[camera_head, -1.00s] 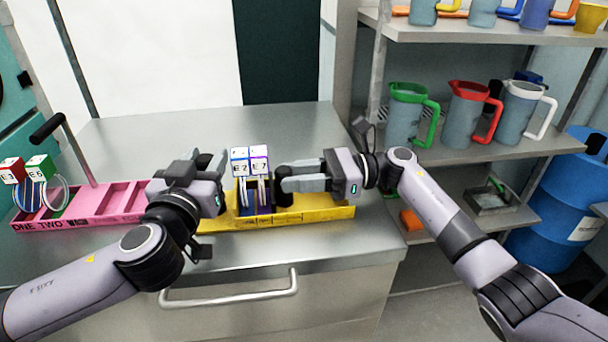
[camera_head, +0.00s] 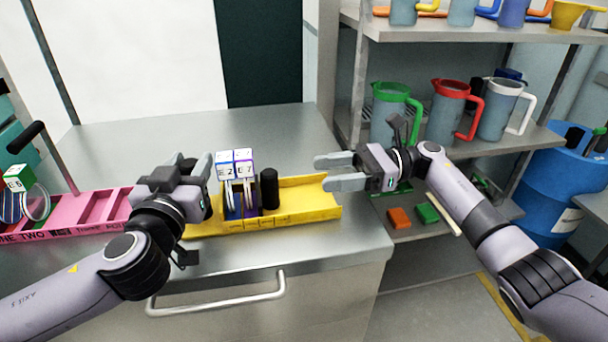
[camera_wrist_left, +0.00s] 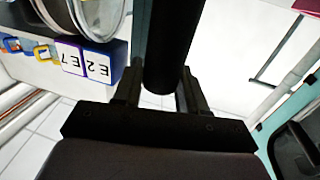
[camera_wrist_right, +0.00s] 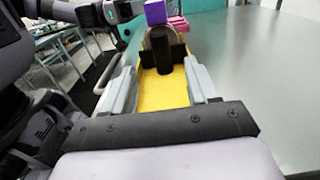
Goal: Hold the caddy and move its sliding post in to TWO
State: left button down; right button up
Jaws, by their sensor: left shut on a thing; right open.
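The yellow caddy (camera_head: 312,201) lies on the metal counter. The white-topped blocks E2 and E7 (camera_head: 237,165) stand side by side in it on dark, ringed bodies. The black upright post (camera_head: 268,188) stands just right of them; it also shows in the right wrist view (camera_wrist_right: 162,55). Right of the post the caddy floor is empty. My left gripper (camera_head: 206,172) is at the caddy's left end, shut on a black bar (camera_wrist_left: 168,45) that looks like the caddy's handle. My right gripper (camera_head: 327,173) is open and empty, right of the post and apart from it, over the caddy's right end.
A pink caddy (camera_head: 95,212) marked ONE TWO, with a tall handle and its own blocks, stands at the left. Shelves (camera_head: 470,148) at the right hold several jugs. A blue barrel (camera_head: 545,190) stands beyond. The counter behind the yellow caddy is clear.

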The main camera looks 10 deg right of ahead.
jog(key=shift+d, duration=1.35)
pick_arm(q)
jog(key=c, duration=0.9)
grip_release()
jog(key=shift+c, duration=0.2)
jog(key=shift+r+p, duration=0.4)
jog(key=shift+r, duration=0.75)
pick_arm(e)
jog(key=shift+r, duration=0.35)
pick_arm(q)
jog(key=shift+r, duration=2.6)
